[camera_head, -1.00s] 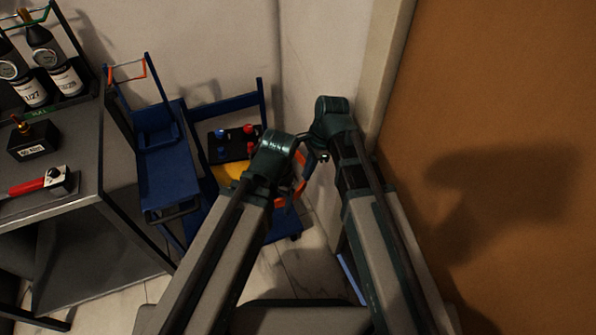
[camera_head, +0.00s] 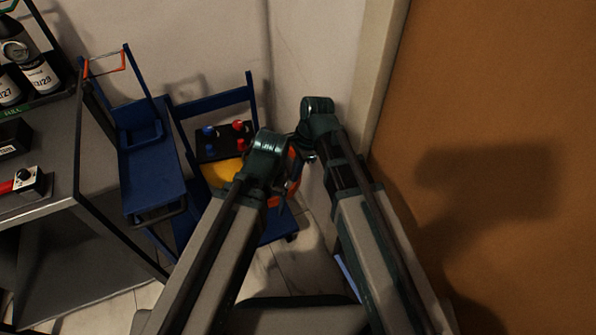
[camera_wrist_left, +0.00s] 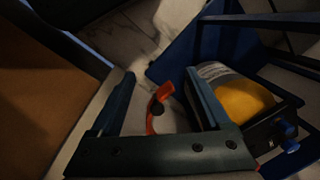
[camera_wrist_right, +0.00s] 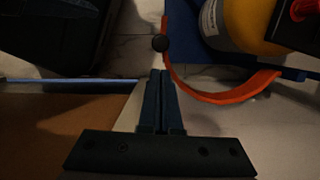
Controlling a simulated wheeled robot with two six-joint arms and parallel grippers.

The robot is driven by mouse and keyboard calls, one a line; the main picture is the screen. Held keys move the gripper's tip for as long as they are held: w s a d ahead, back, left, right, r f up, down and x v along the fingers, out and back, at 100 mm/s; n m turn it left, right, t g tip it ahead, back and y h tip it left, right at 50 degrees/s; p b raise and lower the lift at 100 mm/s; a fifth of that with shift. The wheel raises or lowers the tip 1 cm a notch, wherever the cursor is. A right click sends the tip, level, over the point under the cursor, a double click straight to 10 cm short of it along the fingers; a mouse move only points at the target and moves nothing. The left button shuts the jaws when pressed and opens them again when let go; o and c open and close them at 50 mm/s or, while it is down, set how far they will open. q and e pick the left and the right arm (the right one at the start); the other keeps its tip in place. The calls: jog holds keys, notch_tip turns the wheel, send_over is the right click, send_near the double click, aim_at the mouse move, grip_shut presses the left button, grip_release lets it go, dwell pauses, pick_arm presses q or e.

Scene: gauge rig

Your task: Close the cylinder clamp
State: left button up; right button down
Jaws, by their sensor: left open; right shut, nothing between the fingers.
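The orange-red curved clamp arm (camera_wrist_right: 225,97) shows in the right wrist view, bowed beside the yellow-and-white cylinder (camera_wrist_right: 232,28) with a gap between them. In the head view the clamp (camera_head: 294,178) is partly hidden by my arms, next to the yellow cylinder (camera_head: 221,172).
The cylinder stands on a blue cart (camera_head: 252,92) with a black block (camera_head: 222,142) bearing red and blue knobs. Another blue cart (camera_head: 150,180) and a grey bench (camera_head: 60,170) stand left. A wall and a brown panel (camera_head: 490,90) are close on the right.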

jog(key=b+x, duration=0.3)
jog(key=x, duration=0.2)
jog(key=shift+r, duration=0.1)
